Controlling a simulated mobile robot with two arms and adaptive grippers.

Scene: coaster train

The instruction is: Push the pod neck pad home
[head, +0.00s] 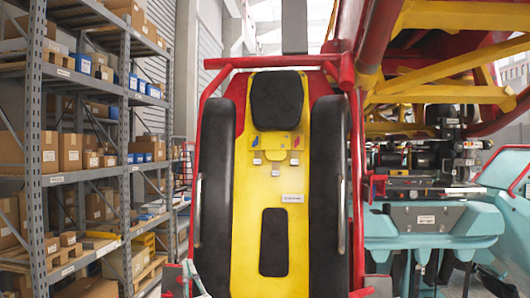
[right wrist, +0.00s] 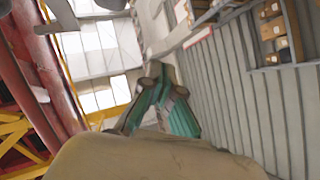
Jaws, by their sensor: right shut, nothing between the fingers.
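The pod neck pad (head: 276,98) is the black pad high on the yellow pod back (head: 240,190), in the head view. It looks upright and centred between the pod's two long black side pads. Whether it sits flush or stands proud cannot be told from the front. My right gripper (right wrist: 160,88) shows in the right wrist view, its teal and dark fingers shut with nothing between them. The neck pad does not show in that view, and no gripper touches the pad in the head view.
A red frame (head: 355,160) surrounds the pod. A smaller black pad (head: 274,242) lies lower on its back. Tall shelving (head: 127,130) with boxes stands left. Teal seats (head: 435,232) and yellow-red structure (head: 450,20) crowd the right.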

